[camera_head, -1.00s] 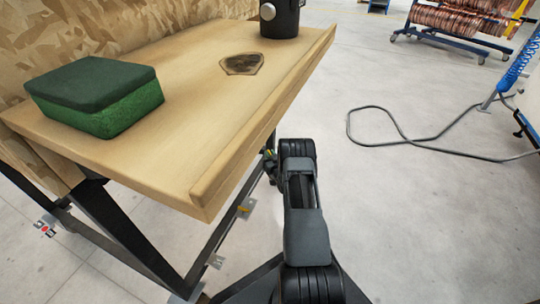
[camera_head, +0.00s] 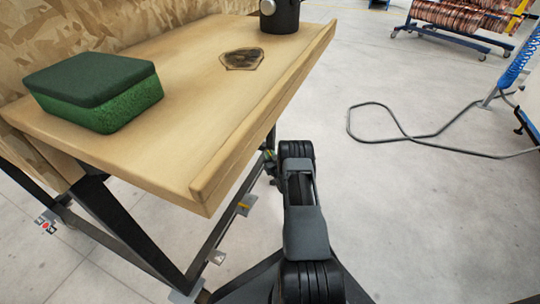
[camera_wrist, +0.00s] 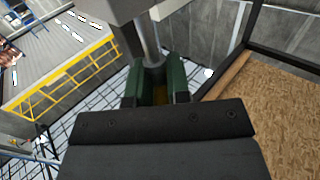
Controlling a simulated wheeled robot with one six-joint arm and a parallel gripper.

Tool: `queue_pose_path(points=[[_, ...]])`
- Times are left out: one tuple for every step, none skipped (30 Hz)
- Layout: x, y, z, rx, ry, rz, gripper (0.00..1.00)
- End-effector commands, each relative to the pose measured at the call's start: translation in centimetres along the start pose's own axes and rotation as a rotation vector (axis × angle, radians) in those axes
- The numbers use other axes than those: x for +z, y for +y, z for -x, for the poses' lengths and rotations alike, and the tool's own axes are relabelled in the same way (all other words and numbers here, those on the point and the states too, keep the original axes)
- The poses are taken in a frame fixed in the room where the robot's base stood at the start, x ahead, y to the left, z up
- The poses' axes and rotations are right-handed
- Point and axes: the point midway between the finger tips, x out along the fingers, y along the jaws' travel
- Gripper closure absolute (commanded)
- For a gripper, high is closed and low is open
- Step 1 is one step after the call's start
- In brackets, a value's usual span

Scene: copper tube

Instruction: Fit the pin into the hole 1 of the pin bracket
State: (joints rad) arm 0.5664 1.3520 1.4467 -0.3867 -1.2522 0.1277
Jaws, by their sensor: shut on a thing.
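In the wrist view, my gripper (camera_wrist: 155,88) has dark green fingers shut on a smooth grey metal rod (camera_wrist: 150,45), which looks like the pin. The rod reaches from between the fingers up to a pale grey block (camera_wrist: 118,8) at the top edge. I cannot tell whether this block is the pin's head or part of the pin bracket. No hole can be made out. In the head view my arm hides most of the gripper, beside the table's right edge.
A wooden table (camera_head: 185,75) with a raised front edge holds a green sponge (camera_head: 95,90) and a black cup (camera_head: 280,15). Its dark metal frame (camera_head: 130,235) stands beside my arm.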

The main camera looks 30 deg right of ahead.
Motion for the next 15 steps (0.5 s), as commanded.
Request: queue_pose_path(points=[[0.1, 0.0, 0.0, 0.000, 0.000, 0.000, 1.00], [0.2, 0.0, 0.0, 0.000, 0.000, 0.000, 1.00], [0.3, 0.0, 0.0, 0.000, 0.000, 0.000, 1.00], [0.4, 0.0, 0.0, 0.000, 0.000, 0.000, 1.00], [0.4, 0.0, 0.0, 0.000, 0.001, 0.000, 1.00], [0.5, 0.0, 0.0, 0.000, 0.001, 0.000, 1.00], [0.6, 0.0, 0.0, 0.000, 0.000, 0.000, 1.00], [0.7, 0.0, 0.0, 0.000, 0.001, 0.000, 1.00], [0.8, 0.0, 0.0, 0.000, 0.000, 0.000, 1.00], [0.9, 0.0, 0.0, 0.000, 0.000, 0.000, 1.00], [1.0, 0.0, 0.0, 0.000, 0.000, 0.000, 1.00], [1.1, 0.0, 0.0, 0.000, 0.001, 0.000, 1.00], [1.1, 0.0, 0.0, 0.000, 0.001, 0.000, 1.00], [1.2, 0.0, 0.0, 0.000, 0.001, 0.000, 1.00], [1.3, 0.0, 0.0, 0.000, 0.001, 0.000, 1.00]])
